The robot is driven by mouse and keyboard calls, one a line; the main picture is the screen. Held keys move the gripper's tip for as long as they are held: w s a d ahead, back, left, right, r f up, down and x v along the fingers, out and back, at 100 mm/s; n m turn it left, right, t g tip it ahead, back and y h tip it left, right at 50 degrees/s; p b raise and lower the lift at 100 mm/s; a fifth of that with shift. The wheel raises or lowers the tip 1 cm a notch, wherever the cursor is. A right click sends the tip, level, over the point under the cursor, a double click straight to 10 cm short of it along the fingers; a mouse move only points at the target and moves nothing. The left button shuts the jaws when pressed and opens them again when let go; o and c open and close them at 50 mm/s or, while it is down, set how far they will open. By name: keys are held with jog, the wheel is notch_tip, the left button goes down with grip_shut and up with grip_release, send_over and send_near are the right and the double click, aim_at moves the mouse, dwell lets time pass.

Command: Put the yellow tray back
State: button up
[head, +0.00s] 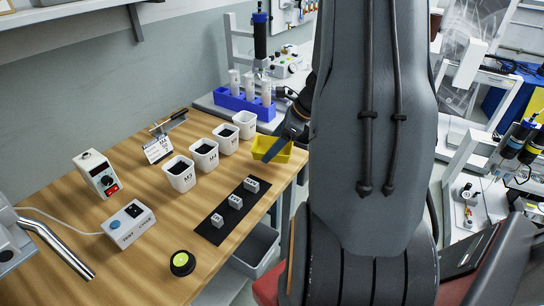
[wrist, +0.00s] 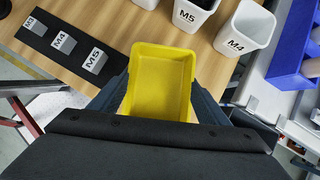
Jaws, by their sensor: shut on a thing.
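The yellow tray (wrist: 160,88) is empty and sits between the two fingers of my gripper (wrist: 158,105) in the wrist view. My gripper is shut on it. In the head view the yellow tray (head: 272,150) is at the far right edge of the wooden table, with my gripper (head: 285,145) at its right side. My arm hides part of the area to its right. Whether the tray touches the table top or hangs just above it, I cannot tell.
White bins (head: 204,154) with labels stand in a row left of the tray. A black mat (head: 232,208) with small labelled blocks lies nearer. A blue rack (head: 243,104) with bottles stands behind. A grey bin (head: 258,247) is below the table edge. Bare wood (head: 150,225) shows mid-table.

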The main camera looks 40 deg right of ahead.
jog(key=shift+f, duration=2.1)
jog(key=o, duration=1.2)
jog(key=shift+f, duration=0.1)
jog(key=v, duration=1.1)
jog(key=shift+w, duration=0.1)
jog(key=shift+s+a+r+n+g+h, duration=0.65)
jog(key=shift+s+a+n, duration=0.9)
jog(key=shift+a+n, duration=3.15)
jog(key=shift+s+a+r+n+g+h, duration=0.3)
jog(key=shift+s+a+n+g+h, duration=0.95)
jog(key=shift+a+n, duration=3.4)
jog(key=shift+s+a+r+n+g+h, duration=0.4)
jog(key=shift+s+a+n, duration=1.45)
jog(key=shift+a+n, duration=2.85)
